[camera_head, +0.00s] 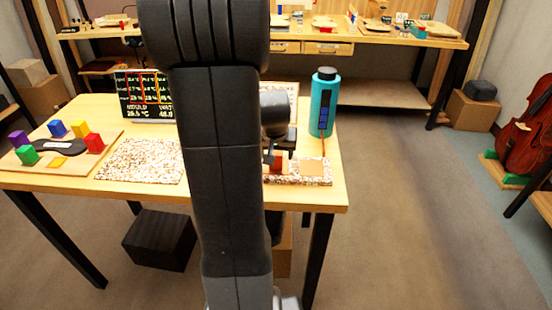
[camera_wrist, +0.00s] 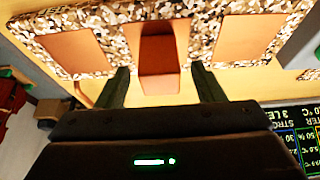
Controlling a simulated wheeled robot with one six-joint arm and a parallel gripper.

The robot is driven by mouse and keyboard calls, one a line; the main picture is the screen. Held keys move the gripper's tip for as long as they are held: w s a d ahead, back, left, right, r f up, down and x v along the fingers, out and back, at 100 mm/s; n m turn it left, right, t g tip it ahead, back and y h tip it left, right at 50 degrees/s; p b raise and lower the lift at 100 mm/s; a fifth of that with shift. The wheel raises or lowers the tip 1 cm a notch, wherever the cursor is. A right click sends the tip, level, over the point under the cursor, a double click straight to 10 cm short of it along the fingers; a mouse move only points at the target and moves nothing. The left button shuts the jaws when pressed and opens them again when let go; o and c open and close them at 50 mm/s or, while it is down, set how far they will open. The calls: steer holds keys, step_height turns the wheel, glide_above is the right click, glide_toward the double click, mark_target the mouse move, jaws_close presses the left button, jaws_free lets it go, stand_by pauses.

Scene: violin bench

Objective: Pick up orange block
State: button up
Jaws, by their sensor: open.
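An orange block (camera_wrist: 158,58) stands on a speckled board (camera_wrist: 205,35) in the wrist view, between two flat orange-brown patches. In the head view, the block (camera_head: 277,163) shows as a small red-orange patch beside my arm, partly hidden. My gripper (camera_wrist: 161,82) is open, with one finger on each side of the block's near end and a visible gap on both sides. How deep the fingers reach around it is unclear. In the head view, my gripper (camera_head: 275,152) is just above the speckled board and mostly hidden by my arm.
A teal bottle (camera_head: 323,103) stands close behind the board at right. A dark display (camera_head: 145,95) stands at the table's back. A second speckled board (camera_head: 140,161) and a wooden tray (camera_head: 22,170) with several coloured blocks lie at left.

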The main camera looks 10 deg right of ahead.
steer(key=shift+x, duration=1.15)
steer(key=c, duration=1.1)
